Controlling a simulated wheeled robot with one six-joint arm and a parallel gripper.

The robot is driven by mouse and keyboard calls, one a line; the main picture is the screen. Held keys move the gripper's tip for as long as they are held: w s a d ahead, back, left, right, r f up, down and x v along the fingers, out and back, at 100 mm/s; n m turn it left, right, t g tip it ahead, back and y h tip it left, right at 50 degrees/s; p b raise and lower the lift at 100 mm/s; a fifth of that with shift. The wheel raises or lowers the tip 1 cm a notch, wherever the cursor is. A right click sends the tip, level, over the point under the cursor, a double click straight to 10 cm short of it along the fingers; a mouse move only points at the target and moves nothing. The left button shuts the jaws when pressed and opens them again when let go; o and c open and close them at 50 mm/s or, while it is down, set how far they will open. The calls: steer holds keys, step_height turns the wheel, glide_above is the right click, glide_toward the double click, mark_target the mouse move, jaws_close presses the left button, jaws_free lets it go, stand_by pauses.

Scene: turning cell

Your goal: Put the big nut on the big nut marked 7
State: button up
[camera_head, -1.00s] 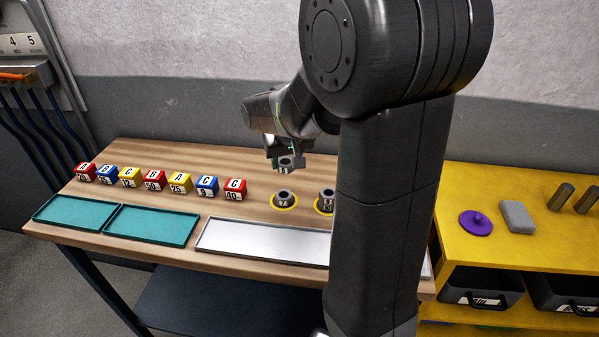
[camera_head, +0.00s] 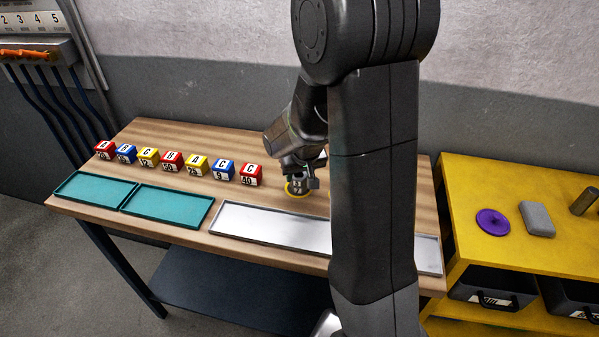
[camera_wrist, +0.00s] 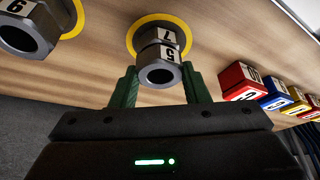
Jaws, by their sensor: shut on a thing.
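My gripper (camera_head: 301,176) is shut on a grey big nut marked 5 (camera_wrist: 160,57), its green fingers (camera_wrist: 161,80) on either side of it. The held nut is directly over the big nut marked 7 (camera_wrist: 157,34) and lined up with it. The lower nut stands inside a yellow ring (camera_wrist: 131,33) on the wooden table. In the head view the two nuts show as one short stack (camera_head: 297,188). I cannot tell whether they touch or a thin gap is left.
Another grey nut (camera_wrist: 30,32) stands in its own yellow ring at the left of the wrist view; my arm mostly hides that spot in the head view. A row of lettered blocks (camera_head: 172,161), teal trays (camera_head: 166,204) and a metal tray (camera_head: 270,226) lie to the left and in front.

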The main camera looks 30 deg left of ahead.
steer(key=shift+f, duration=0.2)
steer(key=o, duration=1.1)
steer(key=shift+r, duration=0.1)
steer(key=shift+r, duration=0.4)
steer(key=v, duration=1.1)
steer(key=shift+s+d+r, duration=0.2)
